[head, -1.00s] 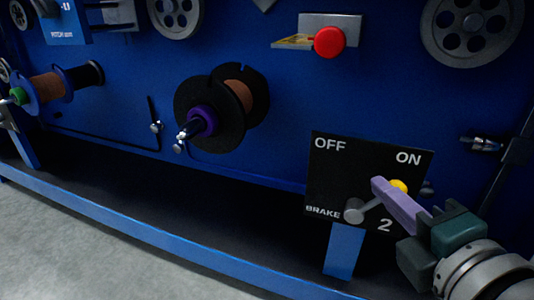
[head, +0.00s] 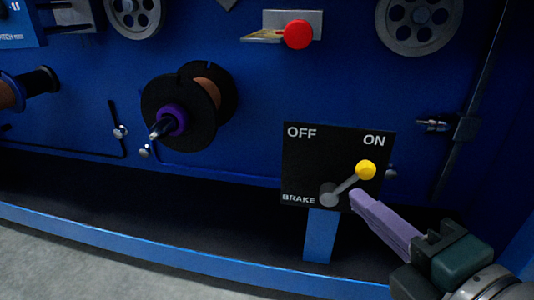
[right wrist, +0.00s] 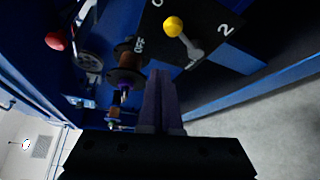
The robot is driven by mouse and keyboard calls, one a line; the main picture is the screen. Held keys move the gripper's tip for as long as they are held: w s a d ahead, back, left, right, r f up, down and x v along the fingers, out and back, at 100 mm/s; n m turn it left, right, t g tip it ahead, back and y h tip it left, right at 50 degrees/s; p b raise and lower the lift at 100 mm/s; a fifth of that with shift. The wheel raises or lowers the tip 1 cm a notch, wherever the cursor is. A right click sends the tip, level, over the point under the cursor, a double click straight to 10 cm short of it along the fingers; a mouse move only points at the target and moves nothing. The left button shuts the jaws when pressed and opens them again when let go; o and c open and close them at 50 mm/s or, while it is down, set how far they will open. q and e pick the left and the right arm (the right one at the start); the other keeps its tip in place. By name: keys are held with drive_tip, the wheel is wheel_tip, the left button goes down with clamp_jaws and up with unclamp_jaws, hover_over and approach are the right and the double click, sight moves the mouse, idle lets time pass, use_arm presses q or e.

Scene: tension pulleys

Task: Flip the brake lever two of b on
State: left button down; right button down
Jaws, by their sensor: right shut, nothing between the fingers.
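The brake lever (head: 347,183) is a grey arm with a yellow knob (head: 366,170) on a black panel (head: 300,160) marked OFF, ON and BRAKE. The knob points up and right, towards the ON label. My right gripper (head: 356,198) has purple fingers that are shut and empty, just below and right of the lever, seemingly apart from it. They cover the spot where the 2 showed. The yellow knob also shows in the right wrist view (right wrist: 173,26), above the closed fingers (right wrist: 158,100). My left gripper is not in view.
The panel stands on a blue post (head: 320,235). A black spool (head: 180,112) with a purple hub is on the blue wall to the left. A red button (head: 298,34) is above the panel. A metal fitting (head: 433,126) sticks out at the right.

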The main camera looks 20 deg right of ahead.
drive_tip(key=shift+s+a+f+b, duration=0.2)
drive_tip(key=shift+s+b, duration=0.05)
drive_tip(key=shift+s, duration=0.35)
drive_tip(key=shift+s+a+f+b, duration=0.15)
drive_tip(key=shift+s+f+b, duration=0.1)
drive_tip(key=shift+s, duration=0.3)
drive_tip(key=shift+a, duration=0.1)
